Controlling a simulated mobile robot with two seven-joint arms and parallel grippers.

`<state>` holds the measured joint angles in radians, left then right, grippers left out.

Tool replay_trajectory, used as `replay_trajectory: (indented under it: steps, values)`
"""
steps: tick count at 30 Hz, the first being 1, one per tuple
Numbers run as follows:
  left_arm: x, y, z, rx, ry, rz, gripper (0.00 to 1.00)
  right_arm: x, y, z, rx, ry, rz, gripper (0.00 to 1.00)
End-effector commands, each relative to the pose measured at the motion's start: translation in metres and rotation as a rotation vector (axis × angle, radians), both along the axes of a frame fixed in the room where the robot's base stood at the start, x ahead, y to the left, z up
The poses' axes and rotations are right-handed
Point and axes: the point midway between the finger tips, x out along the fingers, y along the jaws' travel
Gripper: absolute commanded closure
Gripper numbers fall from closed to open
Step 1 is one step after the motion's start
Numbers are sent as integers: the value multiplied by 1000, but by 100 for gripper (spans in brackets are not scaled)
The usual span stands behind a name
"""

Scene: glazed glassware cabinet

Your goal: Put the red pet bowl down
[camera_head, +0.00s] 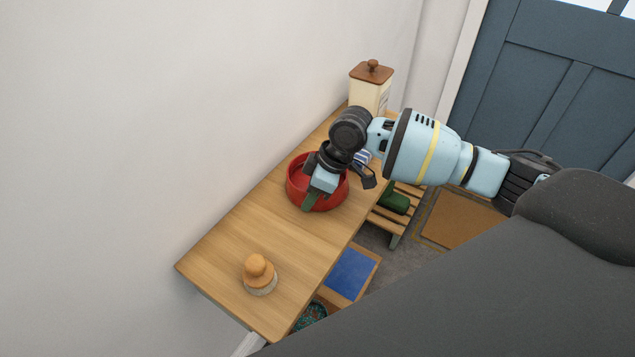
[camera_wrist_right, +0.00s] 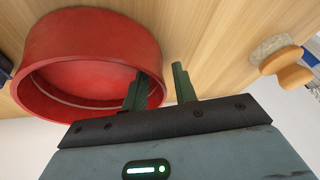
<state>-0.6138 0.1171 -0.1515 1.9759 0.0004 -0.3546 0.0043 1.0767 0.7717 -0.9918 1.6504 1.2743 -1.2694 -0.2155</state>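The red pet bowl (camera_head: 334,196) sits upright on the narrow wooden table, near its middle. In the right wrist view the bowl (camera_wrist_right: 92,45) fills the upper left, with its hollow facing the camera. My right gripper (camera_head: 309,200) is down at the bowl's near side. In the right wrist view, its two green fingers (camera_wrist_right: 160,88) stand apart, one inside the bowl and one outside its wall. A gap shows between the outer finger and the wall, so the gripper looks open around the rim. My left gripper is in neither view.
The wooden table (camera_head: 225,255) runs along a white wall. A wooden-topped brush (camera_head: 259,270) stands near its front end, and a cream canister (camera_head: 370,88) with a wooden lid at the far end. Bare tabletop lies between bowl and brush. A slatted rack (camera_head: 402,212) stands beside the table.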

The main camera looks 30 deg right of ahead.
Motion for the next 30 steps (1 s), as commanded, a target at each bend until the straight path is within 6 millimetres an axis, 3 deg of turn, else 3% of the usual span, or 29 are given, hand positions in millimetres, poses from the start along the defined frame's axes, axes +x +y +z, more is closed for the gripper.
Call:
replay_trajectory:
  steps: [1, 6, 20, 26, 30]
  values:
    - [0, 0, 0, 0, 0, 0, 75, 0, 0, 0, 0, 0, 0, 79]
    - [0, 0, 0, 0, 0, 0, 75, 0, 0, 0, 0, 0, 0, 100]
    - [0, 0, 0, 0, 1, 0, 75, 0, 0, 3, 0, -1, 0, 100]
    - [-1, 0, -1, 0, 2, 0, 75, 1, -1, 17, 0, -3, 0, 100]
    - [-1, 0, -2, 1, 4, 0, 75, 1, -1, 39, 1, -6, 0, 100]
